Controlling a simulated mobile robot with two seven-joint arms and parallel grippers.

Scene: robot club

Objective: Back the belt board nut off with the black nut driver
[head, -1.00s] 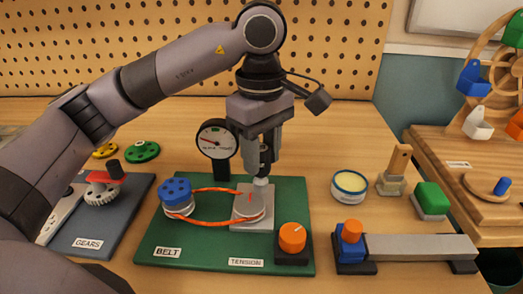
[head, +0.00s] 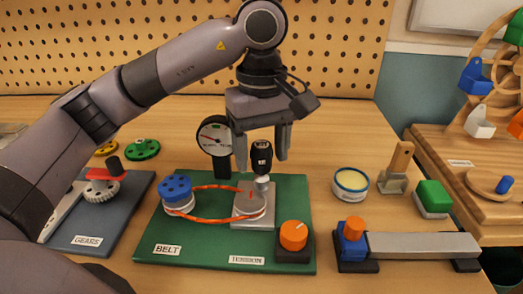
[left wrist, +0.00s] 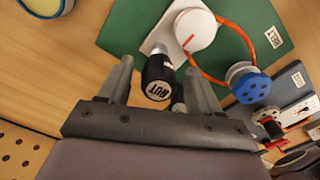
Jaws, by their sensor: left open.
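The black nut driver (head: 261,157) stands upright on the green belt board (head: 205,236), its silver socket end down at the grey tension plate (head: 262,221). The nut itself is hidden under the socket. My left gripper (head: 262,155) is open, its two fingers on either side of the driver's handle with gaps showing. In the left wrist view the driver's round end marked NUT (left wrist: 159,91) sits between the spread fingers (left wrist: 160,85). My right gripper is not in view.
A dial gauge (head: 214,138) stands just behind the board, left of my gripper. An orange knob (head: 293,236) sits at the board's front right corner. A yellow-topped tin (head: 350,183) and a wooden-handled tool (head: 397,167) stand to the right. The gears board (head: 92,226) lies left.

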